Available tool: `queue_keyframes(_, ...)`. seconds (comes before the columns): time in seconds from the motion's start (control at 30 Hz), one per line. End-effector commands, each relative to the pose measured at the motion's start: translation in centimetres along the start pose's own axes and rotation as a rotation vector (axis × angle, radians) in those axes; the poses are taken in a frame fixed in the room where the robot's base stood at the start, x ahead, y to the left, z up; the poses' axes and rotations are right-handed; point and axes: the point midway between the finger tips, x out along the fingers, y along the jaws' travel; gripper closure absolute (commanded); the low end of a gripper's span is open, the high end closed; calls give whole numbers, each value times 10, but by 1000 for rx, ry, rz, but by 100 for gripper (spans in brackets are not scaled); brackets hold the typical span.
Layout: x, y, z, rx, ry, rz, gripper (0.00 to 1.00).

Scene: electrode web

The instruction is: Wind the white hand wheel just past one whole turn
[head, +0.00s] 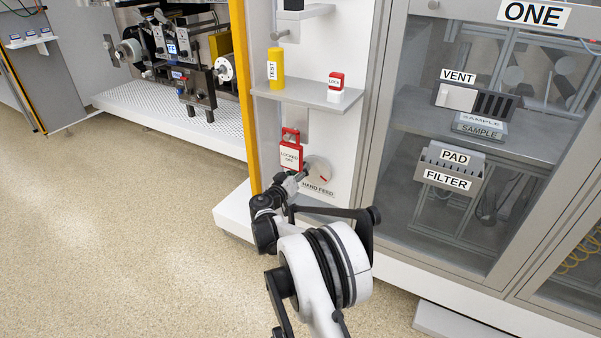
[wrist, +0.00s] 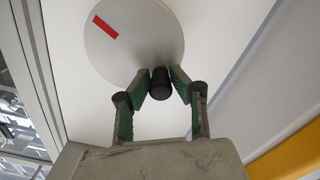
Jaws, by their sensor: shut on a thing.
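The white hand wheel (head: 318,169) is on the white panel above the HAND FEED label (head: 317,189). In the wrist view the wheel (wrist: 140,35) is a pale disc with a red mark (wrist: 105,27) near its upper left. A dark knob (wrist: 160,83) sticks out near its lower rim. My gripper (wrist: 160,85) has its green-padded fingers on both sides of the knob, shut on it. In the head view my gripper (head: 302,174) reaches the wheel from the lower left and hides part of it.
A red LOCKED OFF tag (head: 290,152) hangs just left of and above the wheel. A glass-fronted cabinet (head: 394,160) stands to the right. Open floor (head: 120,240) lies left.

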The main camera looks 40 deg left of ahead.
Motion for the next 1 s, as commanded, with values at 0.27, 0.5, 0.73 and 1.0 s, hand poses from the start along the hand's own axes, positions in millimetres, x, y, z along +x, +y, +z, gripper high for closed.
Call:
queue_keyframes(0.27,0,10,-6,260,0,0,100)
queue_keyframes(0.5,0,19,-9,489,0,0,100)
queue_keyframes(0.73,0,28,-9,707,0,0,100)
queue_keyframes(1.0,0,39,-8,963,0,1,100)
